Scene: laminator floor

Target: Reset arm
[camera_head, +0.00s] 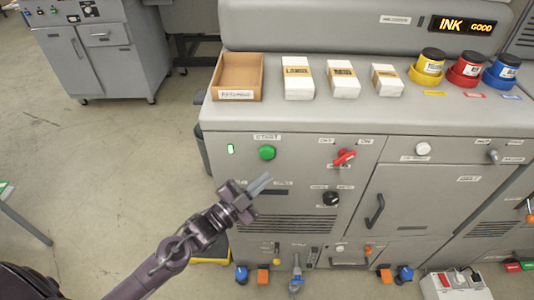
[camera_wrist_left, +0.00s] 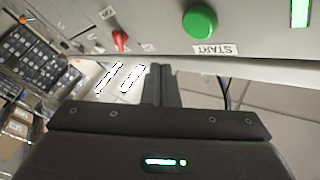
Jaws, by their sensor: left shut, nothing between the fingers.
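My left arm comes in from the lower left in the head view. Its gripper (camera_head: 260,184) is in front of the machine's front panel, below the green START button (camera_head: 267,153). The two fingers are together with nothing between them. In the left wrist view the closed fingers of the gripper (camera_wrist_left: 160,72) point up the picture, and the green button (camera_wrist_left: 199,20) with its START label is beyond them. I cannot tell the exact gap to the panel. My right gripper is not in view.
The grey machine (camera_head: 300,220) fills the right side, with a red switch (camera_head: 344,157), a black knob (camera_head: 331,198) and handles. An open box (camera_head: 237,75), white packs (camera_head: 298,77) and ink pots (camera_head: 465,70) stand on its top. Open floor (camera_head: 90,170) lies to the left.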

